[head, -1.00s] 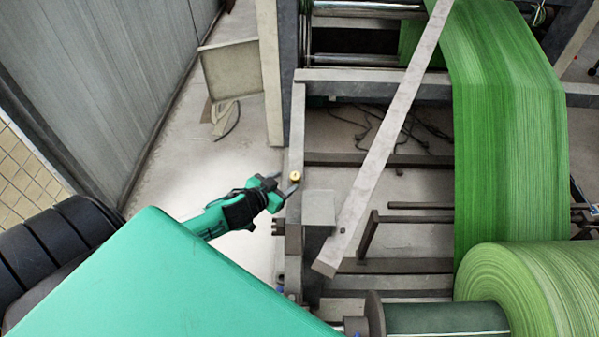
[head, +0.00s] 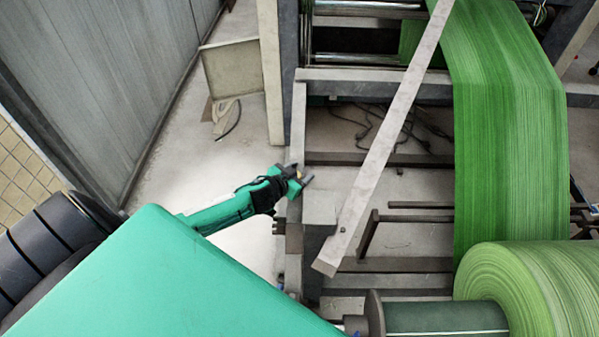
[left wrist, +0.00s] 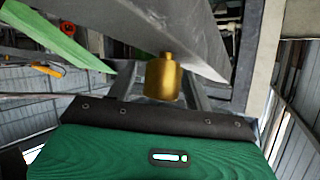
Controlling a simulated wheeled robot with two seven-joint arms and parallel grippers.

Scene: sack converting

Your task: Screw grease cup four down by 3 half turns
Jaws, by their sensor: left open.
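The grease cup is a small brass cylinder with a narrower neck, and it shows large in the left wrist view (left wrist: 163,80), just beyond my palm. In the head view only a small yellow patch of it (head: 299,172) shows at my left gripper. My left gripper (head: 297,174) is open at the upright grey side frame (head: 298,125), with its fingers on either side of the cup. I cannot tell whether either finger touches it. The cup's number is not readable. My right gripper is out of view.
A slanting pale bar (head: 385,140) and a grey block (head: 319,205) stand just right of the gripper. A green web (head: 508,130) runs down to a large green roll (head: 535,290) at the right.

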